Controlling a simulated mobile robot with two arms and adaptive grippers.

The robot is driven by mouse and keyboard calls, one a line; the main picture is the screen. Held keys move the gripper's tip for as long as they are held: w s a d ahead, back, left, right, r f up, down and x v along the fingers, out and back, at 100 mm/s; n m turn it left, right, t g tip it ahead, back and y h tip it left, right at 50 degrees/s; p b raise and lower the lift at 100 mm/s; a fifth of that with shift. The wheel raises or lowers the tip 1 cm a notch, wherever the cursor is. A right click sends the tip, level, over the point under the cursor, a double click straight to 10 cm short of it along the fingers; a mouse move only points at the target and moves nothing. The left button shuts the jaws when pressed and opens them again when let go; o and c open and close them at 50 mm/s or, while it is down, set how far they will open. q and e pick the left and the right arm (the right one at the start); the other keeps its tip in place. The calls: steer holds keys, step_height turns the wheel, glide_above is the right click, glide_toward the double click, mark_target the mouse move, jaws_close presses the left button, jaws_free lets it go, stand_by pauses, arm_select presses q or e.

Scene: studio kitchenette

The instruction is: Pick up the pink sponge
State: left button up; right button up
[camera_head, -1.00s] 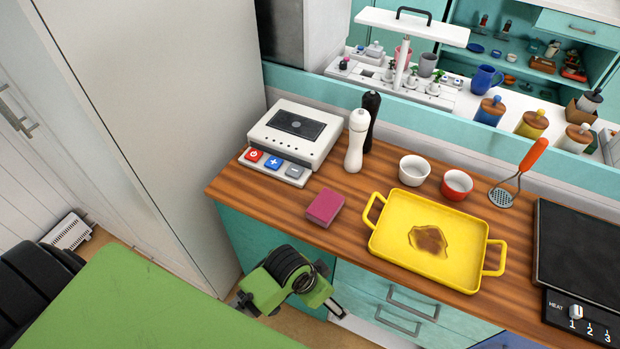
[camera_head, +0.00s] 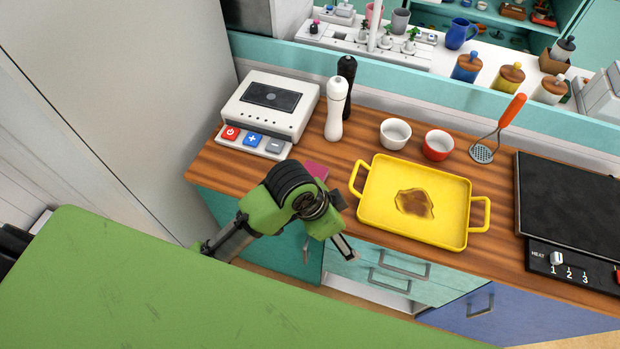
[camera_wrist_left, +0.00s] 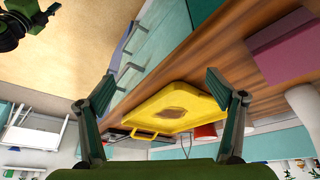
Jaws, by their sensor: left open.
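The pink sponge (camera_head: 315,169) lies on the wooden counter, left of the yellow tray. In the head view my left arm hides most of it. In the left wrist view the sponge (camera_wrist_left: 288,48) shows at the upper right, apart from the fingers. My left gripper (camera_head: 348,248) is in front of the counter's front edge, nearer to me than the sponge. In the left wrist view its two fingers (camera_wrist_left: 160,95) are spread wide with nothing between them. My right gripper is not seen in the head view.
The yellow tray (camera_head: 447,224) with a brown stain stands right of the sponge. A white pepper mill (camera_head: 335,110), a black mill (camera_head: 347,72), a white bowl (camera_head: 395,133) and a red bowl (camera_head: 438,145) stand behind. A white appliance (camera_head: 268,106) is at the left. Drawers (camera_head: 395,272) are below the counter.

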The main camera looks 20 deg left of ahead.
arm_select(q)
steer(key=w+d+r+m, duration=0.1)
steer(key=w+r+m, duration=0.1)
steer(key=shift+w+d+m+g, duration=0.2)
steer(key=shift+d+m+g, duration=0.1)
steer(key=shift+d+m, duration=0.1)
steer(key=w+r+m, duration=0.1)
steer(key=w+r+m+y, duration=0.1)
steer(key=shift+w+a+m+g, duration=0.2)
steer(key=shift+w+m+g, duration=0.05)
steer(key=shift+m+g, duration=0.15)
steer(key=w+a+r+m+g+y, duration=0.1)
steer(key=w+a+r+m+y, duration=0.3)
steer(key=w+a+r, duration=0.5)
steer(key=p, duration=0.2)
glide_above(314, 166)
steer(key=s+d, duration=0.1)
steer(key=s, duration=0.3)
steer(key=shift+n+y, duration=0.3)
steer(key=shift+y, duration=0.1)
step_height(314, 166, down, 10)
steer(key=shift+w+d+r, duration=0.1)
steer(key=shift+w+r, duration=0.05)
steer(key=shift+r, duration=0.05)
steer(key=f, duration=0.1)
steer(key=f+p, duration=0.1)
steer(key=f, duration=0.2)
steer(key=shift+a, duration=0.35)
steer(key=shift+f, duration=0.6)
steer(key=c, duration=0.8)
